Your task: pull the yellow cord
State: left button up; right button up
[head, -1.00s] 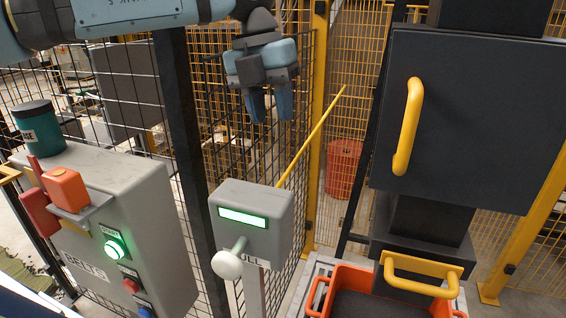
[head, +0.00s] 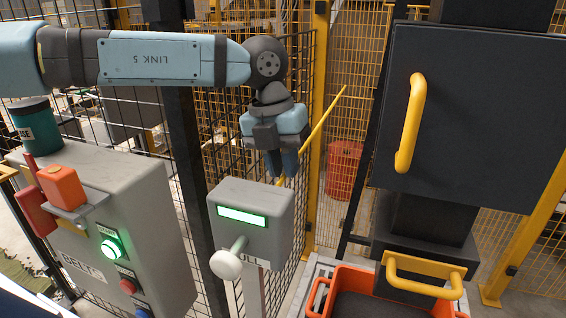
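The yellow cord (head: 321,123) is a thin, straight, slanted line. It rises to the right from behind the grey box marked PULL (head: 268,206) to a free-looking upper end in front of the mesh fence. My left gripper (head: 282,175) points down just above and behind the box. Its fingertips overlap the cord's lower stretch in the picture, and a bit of yellow shows below them. I cannot tell whether the fingers are around the cord, or closed on it. My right gripper is not in view.
The grey box has a lit green strip and a pale round knob (head: 226,264). A BELTS control box (head: 115,205) with buttons stands left. A dark cabinet with a yellow handle (head: 410,123) and an orange crate (head: 327,294) are right. Mesh fencing lies behind.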

pick_arm(q)
grip_shut()
jog(key=shift+f, duration=0.35)
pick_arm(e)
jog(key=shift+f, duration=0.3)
pick_arm(q)
notch_tip(320, 180, down, 2)
jog(key=shift+f+b, duration=0.1)
jog(key=shift+b, duration=0.9)
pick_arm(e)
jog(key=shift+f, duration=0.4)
pick_arm(q)
jog(key=shift+o, duration=2.2)
grip_release()
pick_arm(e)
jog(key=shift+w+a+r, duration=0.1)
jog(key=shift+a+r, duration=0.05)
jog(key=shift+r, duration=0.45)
pick_arm(q)
notch_tip(320, 180, up, 14)
jog(key=a+p, duration=0.1)
jog(key=a, duration=0.1)
jog(key=shift+w+a+p, duration=0.3)
jog(key=shift+w+p, duration=0.05)
jog(key=shift+w, duration=0.05)
